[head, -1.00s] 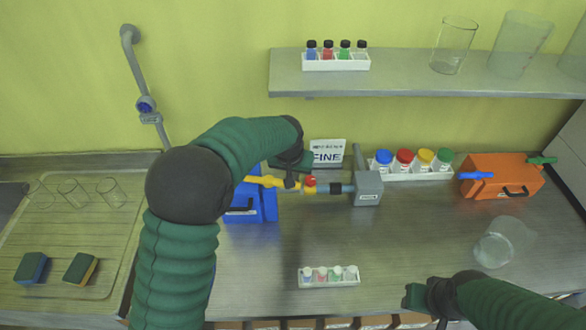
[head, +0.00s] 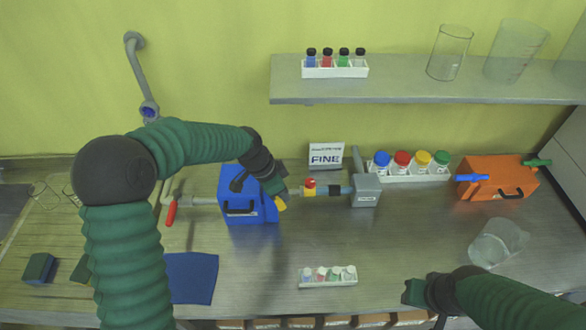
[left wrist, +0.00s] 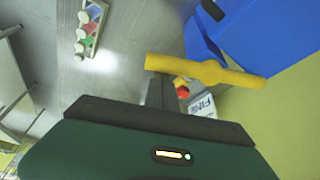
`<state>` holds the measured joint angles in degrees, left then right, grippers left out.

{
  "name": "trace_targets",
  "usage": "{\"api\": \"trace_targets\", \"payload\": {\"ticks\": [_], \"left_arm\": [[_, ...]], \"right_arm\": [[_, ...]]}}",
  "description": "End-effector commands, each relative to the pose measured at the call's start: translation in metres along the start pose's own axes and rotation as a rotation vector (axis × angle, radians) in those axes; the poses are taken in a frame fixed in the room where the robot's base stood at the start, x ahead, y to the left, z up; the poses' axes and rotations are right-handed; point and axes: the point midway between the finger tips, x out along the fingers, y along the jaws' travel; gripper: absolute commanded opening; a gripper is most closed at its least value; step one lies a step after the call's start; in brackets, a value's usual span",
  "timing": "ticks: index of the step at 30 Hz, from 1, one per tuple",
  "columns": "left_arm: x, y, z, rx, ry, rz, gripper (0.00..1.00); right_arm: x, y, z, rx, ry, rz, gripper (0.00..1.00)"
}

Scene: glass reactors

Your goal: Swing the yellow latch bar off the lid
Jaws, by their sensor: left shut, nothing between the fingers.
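The blue box (head: 232,188) with a black handle stands on the bench; part of it shows in the left wrist view (left wrist: 232,30). One yellow end of the latch bar (head: 282,204) shows at the box's right edge in the head view, the rest hidden behind my gripper. In the left wrist view the yellow bar (left wrist: 205,70) lies across just beyond my fingertips. My left gripper (head: 275,188) is shut and empty at the bar; I cannot tell whether it touches. My right gripper (head: 412,293) is near the bench front, its jaws unclear.
A pipe with a red handle (head: 170,212) is left of the box. A grey block (head: 367,190) and FINE sign (head: 326,155) stand right. A blue mat (head: 191,277) lies in front.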

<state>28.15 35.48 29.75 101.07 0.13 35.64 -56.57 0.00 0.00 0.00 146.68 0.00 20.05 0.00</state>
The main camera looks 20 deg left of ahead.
Motion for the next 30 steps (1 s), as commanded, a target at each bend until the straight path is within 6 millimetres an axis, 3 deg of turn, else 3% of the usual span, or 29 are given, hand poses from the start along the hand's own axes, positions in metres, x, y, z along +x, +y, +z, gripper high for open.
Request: {"api": "trace_targets", "payload": {"ticks": [11,30], "left_arm": [[-0.008,0.002,0.019,0.264,0.0,0.099,0.0],[-0.01,0.001,0.029,0.263,-0.002,0.096,0.0]], "right_arm": [[-0.018,0.0,-0.004,0.0,0.0,0.0,0.36],[-0.022,0.0,-0.005,0.0,0.0,0.0,0.36]]}}
